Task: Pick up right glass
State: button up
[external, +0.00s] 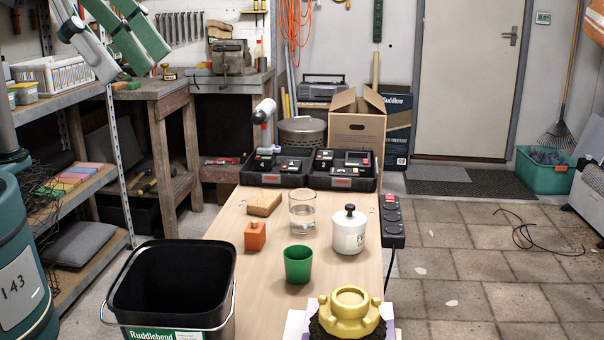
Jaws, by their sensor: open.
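A clear drinking glass (302,213) stands upright on the wooden table, between a sponge-like block (264,203) on its left and a white lidded jar (348,231) on its right. It looks partly filled with clear liquid. A green cup (298,266) stands upright in front of it, slightly to the left. I see only one clear glass. I cannot make out my gripper in this view, and nothing is touching the glass.
An orange block (255,237) sits left of the glass. A black bucket (172,284) and a yellow pot-like object (349,310) are nearer the camera. Open tool cases (309,168) lie behind. A power strip (392,222) runs along the table's right edge.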

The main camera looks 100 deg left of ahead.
jog(key=w+a+f+m+h+b, duration=0.1)
jog(key=w+a+f+b, duration=0.1)
jog(key=w+a+f, duration=0.5)
jog(key=w+a+f+g+h+b, duration=0.1)
jog(key=w+a+f+h+b, duration=0.25)
jog(key=a, duration=0.65)
jog(key=w+a+f+m+y+b, duration=0.1)
jog(key=w+a+f+b, duration=0.1)
jog(key=w+a+f, duration=0.5)
jog(key=s+a+f+m+t+h+b, duration=0.1)
jog(key=s+a+f, duration=0.1)
jog(key=a+f, duration=0.5)
jog(key=s+a+f+m+t+h+b, duration=0.1)
jog(key=s+a+f+b, duration=0.1)
jog(key=a+f, duration=0.6)
jog(key=s+a+f+m+t+h+b, duration=0.1)
jog(key=s+a+f+m+b, duration=0.1)
jog(key=a+f, duration=0.5)
jog(key=shift+s+a+f+t, duration=0.15)
jog(key=shift+s+a, duration=0.1)
jog(key=shift+a, duration=0.6)
jog(key=shift+s+a+t, duration=0.1)
jog(key=shift+s+a, duration=0.15)
jog(key=shift+a, duration=0.65)
jog(key=shift+s+a+f+t, duration=0.15)
jog(key=shift+s+a, duration=0.1)
jog(key=shift+a, duration=0.6)
jog(key=shift+s+a+f+m, duration=0.15)
jog(key=shift+s+f+m, duration=0.2)
jog(key=shift+m, duration=0.05)
